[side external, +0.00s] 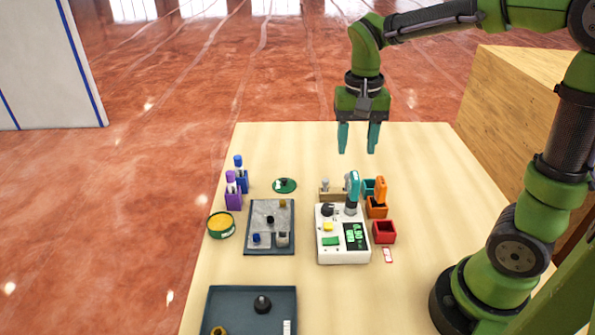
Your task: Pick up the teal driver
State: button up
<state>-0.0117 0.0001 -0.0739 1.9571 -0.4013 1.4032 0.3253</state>
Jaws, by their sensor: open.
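The teal driver (352,187) stands roughly upright with its handle up, just behind the white device with a green display (329,252). Its lower end overlaps the device in this view, and I cannot tell what it rests on. My gripper (356,152) hangs fingers down above the table, higher than the driver and apart from it. Its two teal fingers are open with nothing between them.
An orange driver (380,187) stands close right of the teal one in an orange box (377,211), beside a teal box (368,186). A wooden block (331,196) sits to the left. A red box (384,232) is nearby. A grey tray (250,250) holds small parts.

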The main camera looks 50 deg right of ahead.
aim_at(355, 175)
notch_tip(355, 175, down, 6)
jog(key=shift+f, duration=0.1)
jog(key=f, duration=0.5)
jog(key=shift+s+d, duration=0.2)
jog(key=shift+d, duration=0.1)
grip_shut()
